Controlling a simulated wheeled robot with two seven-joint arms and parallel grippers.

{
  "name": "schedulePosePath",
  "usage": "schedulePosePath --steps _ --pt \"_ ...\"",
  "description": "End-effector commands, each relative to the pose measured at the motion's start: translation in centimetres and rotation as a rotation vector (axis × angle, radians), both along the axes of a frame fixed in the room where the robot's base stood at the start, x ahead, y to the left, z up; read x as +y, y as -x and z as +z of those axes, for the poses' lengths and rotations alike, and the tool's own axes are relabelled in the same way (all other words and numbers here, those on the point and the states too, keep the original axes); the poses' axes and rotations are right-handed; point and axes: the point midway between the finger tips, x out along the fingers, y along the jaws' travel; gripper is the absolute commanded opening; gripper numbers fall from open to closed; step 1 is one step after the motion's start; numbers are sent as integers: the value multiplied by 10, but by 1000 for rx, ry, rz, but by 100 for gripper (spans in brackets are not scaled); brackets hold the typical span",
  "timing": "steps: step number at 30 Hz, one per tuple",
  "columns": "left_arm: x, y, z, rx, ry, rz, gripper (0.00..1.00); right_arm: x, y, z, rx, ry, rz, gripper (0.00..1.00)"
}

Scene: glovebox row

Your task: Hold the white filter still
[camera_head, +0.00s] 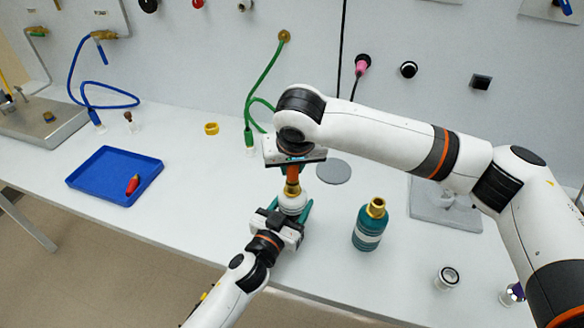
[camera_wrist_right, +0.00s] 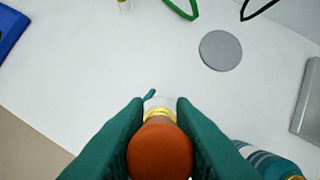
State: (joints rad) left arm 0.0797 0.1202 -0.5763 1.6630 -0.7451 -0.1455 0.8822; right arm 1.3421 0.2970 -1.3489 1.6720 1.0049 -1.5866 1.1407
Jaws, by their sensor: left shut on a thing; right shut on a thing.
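The white filter (camera_head: 292,203) stands upright near the front middle of the bench in the head view. My left gripper (camera_head: 289,210) is shut on it from the front, with green fingers on either side. My right gripper (camera_head: 292,176) is above, pointing down, and is shut on an orange-brown piece (camera_head: 292,171) with a gold collar (camera_head: 292,189). This piece is right over the filter's top; I cannot tell whether it is joined to it. In the right wrist view the orange-brown piece (camera_wrist_right: 160,150) sits between the green fingers and hides most of the filter.
A teal bottle (camera_head: 369,225) with a gold neck stands to the right. A grey disc (camera_head: 333,171) lies behind. A blue tray (camera_head: 112,176) with a red item (camera_head: 132,184) is at left. A green hose (camera_head: 263,85) hangs behind. The bench between tray and filter is clear.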

Motion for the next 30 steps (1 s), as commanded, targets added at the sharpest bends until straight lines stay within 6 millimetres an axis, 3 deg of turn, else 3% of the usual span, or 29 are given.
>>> schedulePosePath --steps 12,18,30 --pt "1 0 -1 2 -2 1 27 1 0 78 -5 -2 2 0" --pt "1 0 -1 2 -2 1 27 1 -1 105 -4 -2 1 0" --pt "1 0 -1 2 -2 1 27 0 0 138 -3 -2 1 0"
